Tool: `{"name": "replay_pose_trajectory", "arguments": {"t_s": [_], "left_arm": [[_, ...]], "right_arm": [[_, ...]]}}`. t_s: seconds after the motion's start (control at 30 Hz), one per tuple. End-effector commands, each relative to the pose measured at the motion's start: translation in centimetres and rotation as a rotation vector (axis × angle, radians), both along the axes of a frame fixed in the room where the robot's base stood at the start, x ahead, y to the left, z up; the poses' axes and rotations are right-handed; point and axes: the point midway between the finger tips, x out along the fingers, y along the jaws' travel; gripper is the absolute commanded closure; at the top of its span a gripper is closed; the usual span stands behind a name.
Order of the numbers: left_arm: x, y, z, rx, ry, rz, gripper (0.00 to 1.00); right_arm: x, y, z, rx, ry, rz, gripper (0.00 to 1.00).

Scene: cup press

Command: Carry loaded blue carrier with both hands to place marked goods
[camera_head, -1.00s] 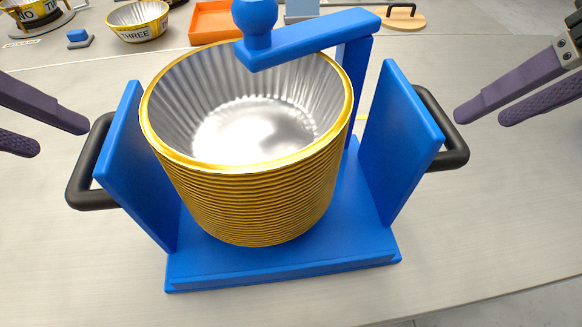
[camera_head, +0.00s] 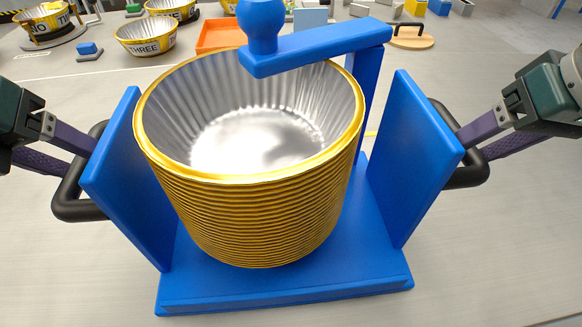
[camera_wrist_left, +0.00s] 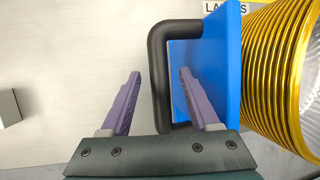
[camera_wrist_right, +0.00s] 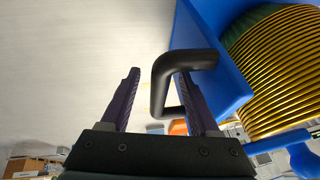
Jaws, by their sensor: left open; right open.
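The blue carrier (camera_head: 290,290) stands on the table, with two side plates, a top arm with a knob, and a black handle on each side. It holds a tall stack of gold-rimmed, silver-lined cups (camera_head: 250,210). My left gripper (camera_head: 78,160) is open, its fingers either side of the left handle (camera_head: 78,209); the left wrist view shows the handle's bar (camera_wrist_left: 157,75) between them. My right gripper (camera_head: 473,148) is open at the right handle (camera_head: 468,175); the right wrist view shows that bar (camera_wrist_right: 160,90) between the fingers. Finger contact with the bars cannot be told.
Cups marked THREE (camera_head: 146,38) and NO TWO (camera_head: 42,22) stand at the back left. An orange tray (camera_head: 217,36) and a round wooden board with a handle (camera_head: 411,42) are behind the carrier. A partly hidden label (camera_wrist_left: 219,7) lies beside the carrier.

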Motion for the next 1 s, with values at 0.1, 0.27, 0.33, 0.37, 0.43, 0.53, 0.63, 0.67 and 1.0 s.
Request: {"name": "replay_pose_trajectory", "arguments": {"t_s": [0.1, 0.27, 0.33, 0.37, 0.43, 0.53, 0.63, 0.67, 1.0], "left_arm": [[0.7, -0.3, -1.6, 0.000, 0.001, 0.001, 0.38], [1.2, -0.5, -2.9, 0.000, 0.001, 0.000, 0.38], [1.3, -0.6, -3.1, 0.000, 0.001, 0.000, 0.38], [1.4, -0.6, -3.2, 0.000, 0.001, 0.000, 0.38], [1.4, -0.6, -3.3, 0.000, 0.000, -0.001, 0.38], [1.4, -0.6, -3.3, 0.000, 0.000, -0.001, 0.38], [1.4, -0.6, -3.3, 0.000, 0.000, -0.001, 0.38], [1.4, -0.6, -3.3, 0.000, 0.000, -0.001, 0.41], [1.4, -0.5, -3.2, 0.000, 0.000, -0.001, 0.80]], "right_arm": [[0.6, 0.4, -1.6, 0.000, 0.001, -0.001, 0.38], [1.2, 0.7, -2.9, 0.000, 0.000, -0.001, 0.38], [1.3, 0.7, -3.1, -0.001, 0.000, 0.001, 0.38], [1.3, 0.7, -3.2, -0.001, 0.000, 0.001, 0.38], [1.3, 0.7, -3.3, -0.002, 0.000, 0.001, 0.38], [1.3, 0.7, -3.3, -0.002, -0.001, 0.001, 0.38], [1.3, 0.7, -3.3, -0.002, 0.000, 0.001, 0.38], [1.3, 0.7, -3.2, -0.002, -0.001, 0.001, 0.41], [1.3, 0.7, -3.2, -0.001, 0.000, 0.001, 0.80]]}}
